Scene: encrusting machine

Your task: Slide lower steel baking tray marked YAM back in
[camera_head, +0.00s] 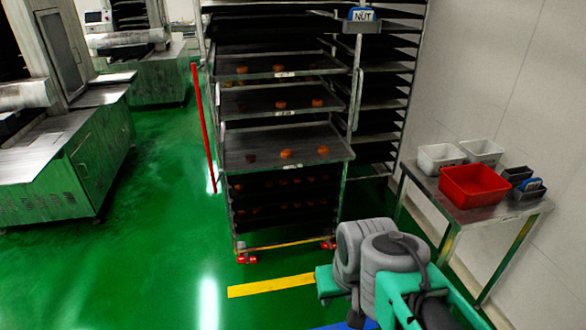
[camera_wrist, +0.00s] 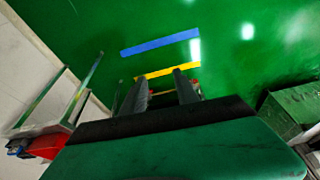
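A wheeled rack (camera_head: 233,210) stands in the middle of the head view. Three steel trays stick out of its front: an upper tray (camera_head: 260,70), a middle tray (camera_head: 250,102) and a lower tray (camera_head: 250,140). The lower tray appears to stick out furthest. Each carries a few orange-brown round pieces. Small pale labels show on the front edges, too small to read. My gripper (camera_wrist: 160,82) shows in the wrist view, with its two dark fingers apart and nothing seen between them. It points over the green floor, away from the trays. The head view does not show the gripper.
A steel side table (camera_head: 532,207) at right holds a red bin (camera_head: 470,185), white bins and small dark boxes. A red pole (camera_head: 204,125) stands left of the rack. Green machines (camera_head: 60,160) stand at left. Floor before the rack is clear, with a yellow stripe (camera_head: 270,286).

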